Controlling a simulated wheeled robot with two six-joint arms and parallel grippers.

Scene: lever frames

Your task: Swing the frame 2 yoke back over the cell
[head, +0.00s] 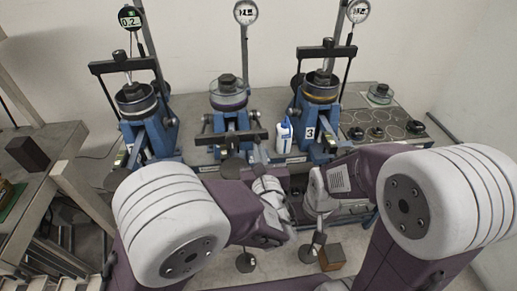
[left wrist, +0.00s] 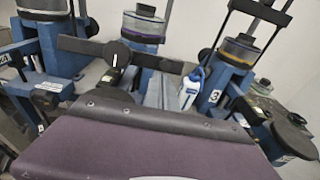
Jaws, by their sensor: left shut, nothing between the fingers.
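Frame 2 is the blue middle lever frame (head: 232,122), with its round cell (head: 228,92) on top. Its yoke, a dark crossbar (head: 230,137), is swung down in front of the cell, leaving the cell top uncovered. In the left wrist view the crossbar (left wrist: 120,52) lies in front of and below the cell (left wrist: 143,25). My left gripper (head: 258,155) is shut and empty, near and just below the bar's right end; I cannot tell whether they touch. My right gripper is at the right arm's wrist (head: 318,190), low right; its fingers are not clear.
Frame 1 (head: 148,125) at left and frame 3 (head: 312,115) at right have their yokes raised over their cells. A white bottle (head: 284,135) stands between frames 2 and 3. A brown block (head: 332,257) lies low in front. A side table (head: 65,140) is at left.

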